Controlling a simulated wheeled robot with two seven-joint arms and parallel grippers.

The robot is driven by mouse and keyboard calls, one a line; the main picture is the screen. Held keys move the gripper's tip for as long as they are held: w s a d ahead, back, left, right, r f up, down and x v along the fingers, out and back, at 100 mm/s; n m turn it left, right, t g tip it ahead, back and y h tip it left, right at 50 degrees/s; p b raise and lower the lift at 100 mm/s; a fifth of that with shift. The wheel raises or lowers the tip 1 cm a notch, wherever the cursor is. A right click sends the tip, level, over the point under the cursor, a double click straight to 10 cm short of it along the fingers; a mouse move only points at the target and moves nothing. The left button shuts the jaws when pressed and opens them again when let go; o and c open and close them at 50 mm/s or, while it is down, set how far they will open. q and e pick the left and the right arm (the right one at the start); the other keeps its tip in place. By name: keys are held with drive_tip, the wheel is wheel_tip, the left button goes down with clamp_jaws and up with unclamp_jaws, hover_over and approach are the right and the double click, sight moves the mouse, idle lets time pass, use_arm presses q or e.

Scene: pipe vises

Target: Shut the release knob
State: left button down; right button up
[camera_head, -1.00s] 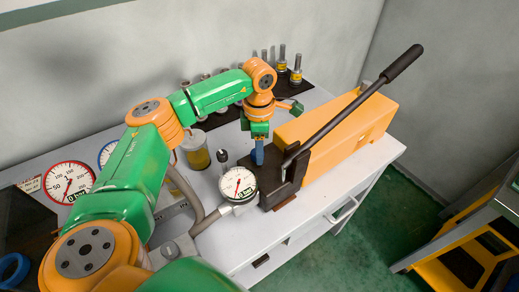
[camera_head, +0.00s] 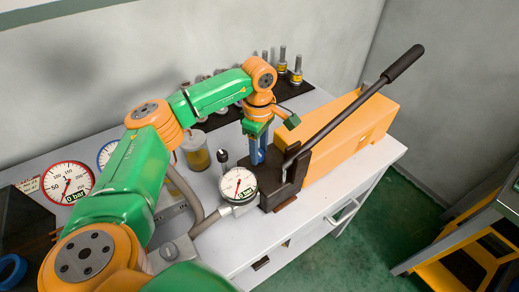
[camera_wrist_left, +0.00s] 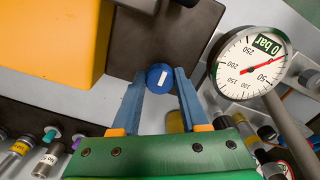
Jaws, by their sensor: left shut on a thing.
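The blue round release knob (camera_wrist_left: 160,77) sits between my left fingertips in the left wrist view, beside the dark pump block. My left gripper (camera_wrist_left: 161,82) is shut on it, one blue finger on each side. In the head view my left gripper (camera_head: 258,158) points down at the left side of the black pump block (camera_head: 284,182); its fingers hide the knob there. The pump has an orange tank (camera_head: 350,138) and a long black lever (camera_head: 345,108) raised to the upper right. My right gripper is not in view.
A round gauge (camera_head: 239,184) showing 0 bar stands just left of the pump block, with a grey hose below it. A yellow jar (camera_head: 195,152) and several metal fittings on a dark mat (camera_head: 290,88) stand behind. The white bench top (camera_head: 325,190) is clear in front of the tank.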

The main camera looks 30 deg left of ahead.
use_arm(q)
drive_tip(key=shift+w+r, duration=0.1)
drive_tip(key=shift+r, duration=0.05)
drive_tip(key=c, duration=0.6)
unclamp_jaws()
drive_tip(key=shift+o, duration=0.9)
drive_tip(key=shift+a, duration=0.1)
wheel_tip(320, 180, up, 7)
drive_tip(key=shift+f+b, duration=0.1)
drive_tip(key=shift+b, duration=0.65)
